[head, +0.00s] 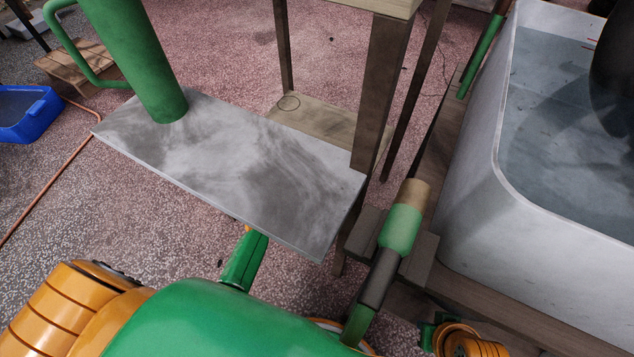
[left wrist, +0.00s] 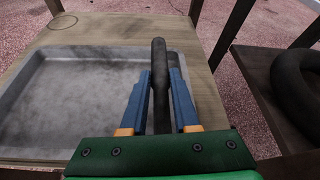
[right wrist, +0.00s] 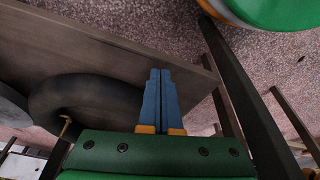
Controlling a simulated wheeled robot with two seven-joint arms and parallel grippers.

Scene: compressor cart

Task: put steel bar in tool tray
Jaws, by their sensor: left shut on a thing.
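The steel bar (left wrist: 159,75) is a dark, slim rod in the left wrist view. My left gripper (left wrist: 160,88) is shut on it, with a blue finger on each side. The bar points away from the gripper and appears over the right part of the tool tray. The tool tray (left wrist: 30,118) is grey, shallow and looks empty where it shows. The bar's height above it is hard to tell. My right gripper (right wrist: 159,75) is shut and empty, facing a wooden board. In the head view the tray, the bar and both grippers' fingers are hidden.
The tray sits on a wooden shelf (head: 320,130), partly under a grey plate (head: 230,170) in the head view. Shelf posts (head: 380,95) stand close by. A dark ring (left wrist: 297,80) lies right of the tray. A large white tub (head: 470,180) stands at right.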

